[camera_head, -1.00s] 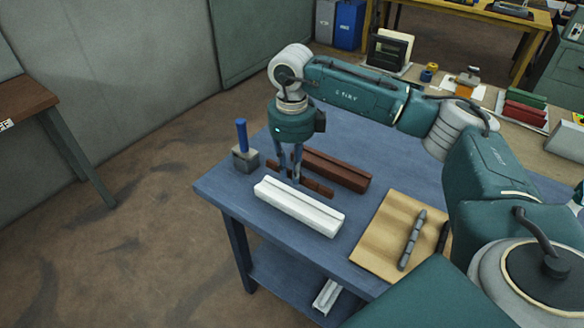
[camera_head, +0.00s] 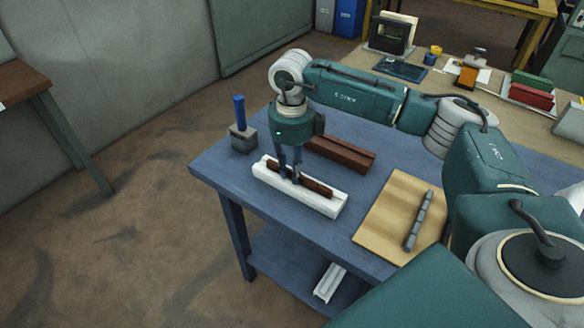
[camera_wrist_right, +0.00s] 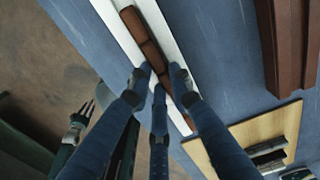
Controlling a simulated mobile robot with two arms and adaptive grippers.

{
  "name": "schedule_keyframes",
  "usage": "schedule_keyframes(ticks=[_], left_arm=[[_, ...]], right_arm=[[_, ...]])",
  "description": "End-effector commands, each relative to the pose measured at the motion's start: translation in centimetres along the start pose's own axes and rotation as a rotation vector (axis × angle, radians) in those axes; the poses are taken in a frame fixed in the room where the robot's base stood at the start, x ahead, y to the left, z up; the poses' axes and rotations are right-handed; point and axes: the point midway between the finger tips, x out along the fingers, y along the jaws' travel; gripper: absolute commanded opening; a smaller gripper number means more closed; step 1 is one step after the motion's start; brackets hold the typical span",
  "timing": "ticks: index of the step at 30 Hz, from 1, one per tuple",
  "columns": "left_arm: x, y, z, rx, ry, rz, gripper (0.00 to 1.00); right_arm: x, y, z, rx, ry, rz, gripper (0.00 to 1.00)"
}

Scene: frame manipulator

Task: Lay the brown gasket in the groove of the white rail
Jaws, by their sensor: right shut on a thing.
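The brown gasket (camera_head: 318,187) is a dark, jointed strip lying lengthwise along the white rail (camera_head: 330,208) on the blue table. My right gripper (camera_head: 288,177) is shut on the gasket near its middle, right at the rail. In the right wrist view the gasket (camera_wrist_right: 141,30) runs between the white walls of the rail (camera_wrist_right: 165,22), and the fingers (camera_wrist_right: 157,82) close around it. I cannot tell whether it sits fully down in the groove; the fingers hide part of it. A small fingered part, seemingly my left gripper (camera_wrist_right: 83,115), shows low at the left, too small to read.
A brown rail-like block (camera_head: 340,153) lies just behind the white rail. A grey block with a blue peg (camera_head: 242,132) stands at the table's far left corner. A tan board (camera_head: 385,230) with a grey segmented bar (camera_head: 418,220) is to the right.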

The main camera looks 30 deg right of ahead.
Motion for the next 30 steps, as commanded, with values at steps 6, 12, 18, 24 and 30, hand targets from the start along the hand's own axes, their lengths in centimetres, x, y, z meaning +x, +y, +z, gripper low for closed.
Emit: schedule_keyframes(ticks=[6,12,18,24,30], left_arm=[[-0.1,0.1,0.0,0.001,0.000,0.001,0.40],[-0.1,0.1,0.0,0.001,0.000,0.001,0.40],[-0.1,0.0,0.1,-0.001,0.000,0.000,0.40],[-0.1,0.0,0.0,-0.001,0.001,0.001,0.40],[-0.1,0.1,-0.1,-0.001,0.002,0.001,0.40]], right_arm=[[-0.1,0.0,0.0,0.000,-0.001,0.000,0.28],[-0.1,0.0,0.0,0.000,-0.001,0.000,0.42],[-0.2,0.0,0.1,0.000,-0.001,0.000,0.42],[-2.9,0.0,0.2,0.000,-0.006,-0.001,0.42],[-7.3,0.0,0.2,-0.001,-0.006,-0.001,0.42]])
